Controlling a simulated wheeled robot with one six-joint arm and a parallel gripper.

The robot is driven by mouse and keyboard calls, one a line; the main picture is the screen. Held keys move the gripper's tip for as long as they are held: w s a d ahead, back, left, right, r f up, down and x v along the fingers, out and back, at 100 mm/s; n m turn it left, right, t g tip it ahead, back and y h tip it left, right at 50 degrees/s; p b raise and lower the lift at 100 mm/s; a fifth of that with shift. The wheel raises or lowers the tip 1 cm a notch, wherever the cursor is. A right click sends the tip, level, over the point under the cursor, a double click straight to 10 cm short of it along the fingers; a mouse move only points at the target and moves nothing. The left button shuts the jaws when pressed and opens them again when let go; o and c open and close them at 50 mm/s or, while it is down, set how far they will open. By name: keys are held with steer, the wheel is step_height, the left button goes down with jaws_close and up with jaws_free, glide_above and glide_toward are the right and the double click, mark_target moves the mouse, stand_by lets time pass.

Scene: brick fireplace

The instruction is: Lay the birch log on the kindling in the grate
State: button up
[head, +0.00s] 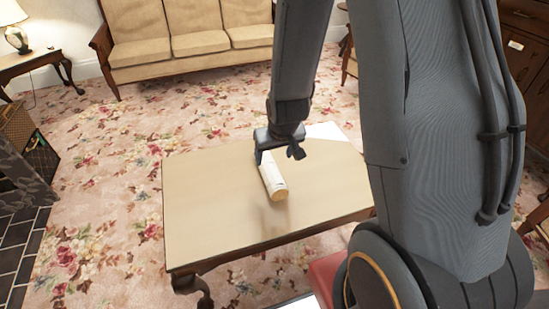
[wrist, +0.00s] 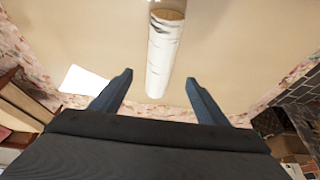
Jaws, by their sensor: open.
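The birch log (head: 274,183) lies on the low wooden table, white bark along its side and a tan cut end facing the head camera. My gripper (head: 278,155) hangs over the far end of the log, with one finger on either side of it as seen from the head. In the wrist view the fingers (wrist: 158,82) are apart, and the birch log (wrist: 162,55) runs between and beyond them. I cannot tell how high the fingers are above the table. The grate and the kindling are not seen in either view.
The table (head: 215,210) is mostly bare, with a white sheet (head: 327,131) at its far right. The stone hearth edge (head: 25,185) and dark tiles (head: 18,235) are at the left, by a basket (head: 18,125). A sofa (head: 190,35) stands behind. Flowered carpet lies between.

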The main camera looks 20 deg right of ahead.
steer(key=s+a+r+g, duration=0.3)
steer(key=s+r+g, duration=0.1)
steer(key=s+r, duration=1.4)
steer(key=shift+s+y, duration=0.3)
steer(key=shift+s+a+r, duration=0.15)
steer(key=shift+s+r, duration=0.05)
steer(key=shift+s, duration=0.3)
